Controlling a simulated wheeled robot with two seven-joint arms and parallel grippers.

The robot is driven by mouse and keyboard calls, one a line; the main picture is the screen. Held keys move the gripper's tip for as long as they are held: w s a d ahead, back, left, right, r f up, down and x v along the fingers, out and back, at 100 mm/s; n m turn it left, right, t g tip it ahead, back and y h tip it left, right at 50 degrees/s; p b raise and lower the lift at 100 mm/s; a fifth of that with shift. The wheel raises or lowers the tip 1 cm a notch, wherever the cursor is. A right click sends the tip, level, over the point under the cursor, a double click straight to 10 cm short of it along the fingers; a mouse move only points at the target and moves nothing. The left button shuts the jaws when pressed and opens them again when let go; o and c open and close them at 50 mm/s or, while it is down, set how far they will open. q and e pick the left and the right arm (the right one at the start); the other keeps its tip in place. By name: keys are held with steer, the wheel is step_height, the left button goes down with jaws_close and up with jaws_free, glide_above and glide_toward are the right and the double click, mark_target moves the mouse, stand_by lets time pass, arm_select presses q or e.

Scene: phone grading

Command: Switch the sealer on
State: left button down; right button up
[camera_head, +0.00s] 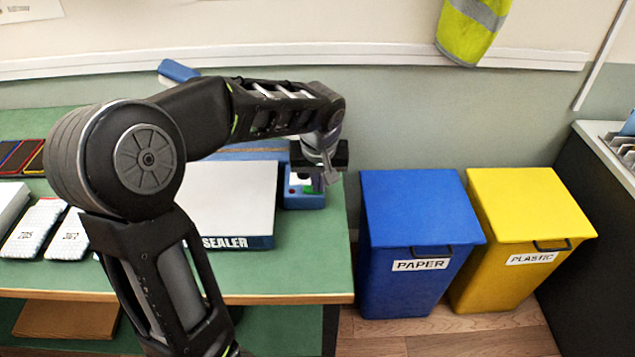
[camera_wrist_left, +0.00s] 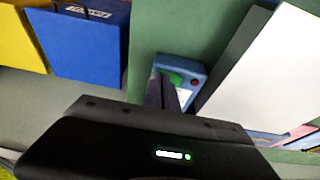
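The sealer (camera_head: 230,200) is a wide machine with a white top and a blue front marked "SEALER", on the green table. Its small blue control box (camera_head: 304,201) sits at its right end; in the left wrist view the box (camera_wrist_left: 186,66) shows a green button (camera_wrist_left: 176,78) and a red button (camera_wrist_left: 195,83). My left gripper (camera_head: 318,184) points down over the box. Its fingers (camera_wrist_left: 170,96) look shut together with nothing between them, close to the green button. I cannot tell whether they touch it. My right gripper is not in view.
Blue paper bin (camera_head: 410,205) and yellow plastic bin (camera_head: 525,205) stand right of the table. Wrapped phones (camera_head: 45,228) and dark phones (camera_head: 20,157) lie at the table's left. My left arm hides part of the table and sealer.

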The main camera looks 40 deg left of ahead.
mark_target(311, 191)
arm_select(q)
steer(key=shift+s+a+f, duration=0.1)
steer(key=shift+s+f, duration=0.1)
steer(key=shift+s+a+r, duration=0.15)
steer(key=shift+s+a, duration=0.25)
steer(key=shift+a, duration=0.2)
steer(key=shift+w+r+p, duration=0.1)
steer(key=shift+r+p, duration=0.3)
steer(key=shift+r, duration=0.05)
step_height(311, 191, up, 4)
steer(key=p, duration=0.3)
steer(key=b+v, duration=0.1)
steer(key=v, duration=0.8)
steer(key=shift+b, duration=0.3)
steer(key=shift+d+r, duration=0.1)
steer(key=shift+d, duration=0.05)
